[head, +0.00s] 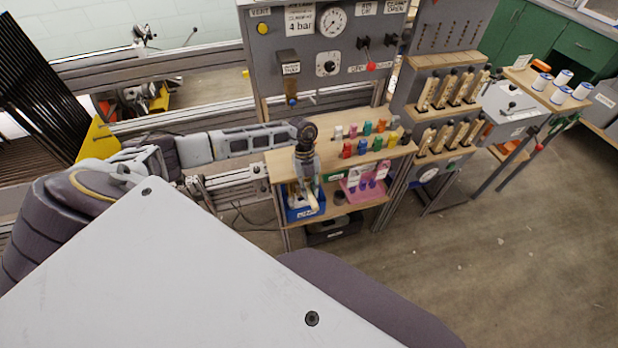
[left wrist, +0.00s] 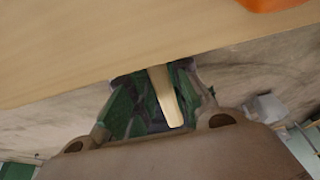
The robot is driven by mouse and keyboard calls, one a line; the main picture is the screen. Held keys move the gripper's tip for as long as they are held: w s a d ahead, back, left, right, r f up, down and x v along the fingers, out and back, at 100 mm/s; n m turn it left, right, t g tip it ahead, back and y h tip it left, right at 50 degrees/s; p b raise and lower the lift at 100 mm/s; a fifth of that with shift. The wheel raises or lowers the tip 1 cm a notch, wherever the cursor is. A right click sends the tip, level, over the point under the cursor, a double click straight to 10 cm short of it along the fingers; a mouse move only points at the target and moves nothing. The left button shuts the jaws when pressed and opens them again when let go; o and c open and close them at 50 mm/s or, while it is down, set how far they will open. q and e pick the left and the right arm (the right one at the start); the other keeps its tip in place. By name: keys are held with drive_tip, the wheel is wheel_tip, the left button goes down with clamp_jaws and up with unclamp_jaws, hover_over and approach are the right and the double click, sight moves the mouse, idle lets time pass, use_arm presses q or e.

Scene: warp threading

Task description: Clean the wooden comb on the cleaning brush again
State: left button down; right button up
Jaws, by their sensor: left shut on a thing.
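My left gripper (head: 308,186) reaches down in front of the small wooden workbench, above a blue bin (head: 303,211) on the lower shelf. It is shut on the pale wooden comb (head: 313,200), whose end sticks out below the fingers. In the left wrist view, the comb (left wrist: 166,98) sits between the green fingers of the same gripper (left wrist: 160,105). I cannot clearly make out the cleaning brush; the gripper and comb cover part of the blue bin. Whether the comb touches anything in the bin cannot be told. My right gripper is not in view.
A pink holder (head: 362,190) stands right of the blue bin, and a dark bin (head: 335,228) stands below. Wooden-handled tools (head: 440,90) hang on racks at the right.

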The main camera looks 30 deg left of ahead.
use_arm(q)
drive_tip(key=shift+w+a+f, duration=0.1)
drive_tip(key=shift+a, duration=0.05)
drive_tip(key=shift+f+b, duration=0.8)
drive_tip(key=shift+f, duration=0.85)
